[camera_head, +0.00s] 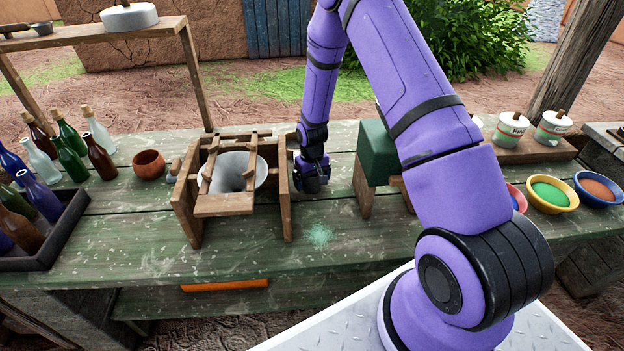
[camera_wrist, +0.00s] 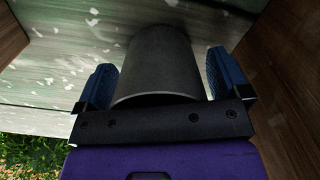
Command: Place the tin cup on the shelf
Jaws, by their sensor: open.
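The tin cup (camera_wrist: 158,55) is a plain grey cylinder in the wrist view, its rim towards my gripper. My gripper (camera_wrist: 160,75) is open, with one blue finger on each side of the cup; whether either finger touches it I cannot tell. In the head view my gripper (camera_head: 312,178) is low at the green table, just right of a wooden frame, and I cannot make out the cup there. A raised wooden shelf (camera_head: 90,30) stands at the back left, carrying a round grey stone and a dark pan.
The wooden frame (camera_head: 190,205) holds a grey funnel (camera_head: 235,173). A green block on wooden legs (camera_head: 377,152) stands right of my gripper. Bottles and a brown bowl (camera_head: 149,164) are at the left, paint bowls (camera_head: 550,194) at the right. The table's front (camera_head: 130,250) is mostly clear.

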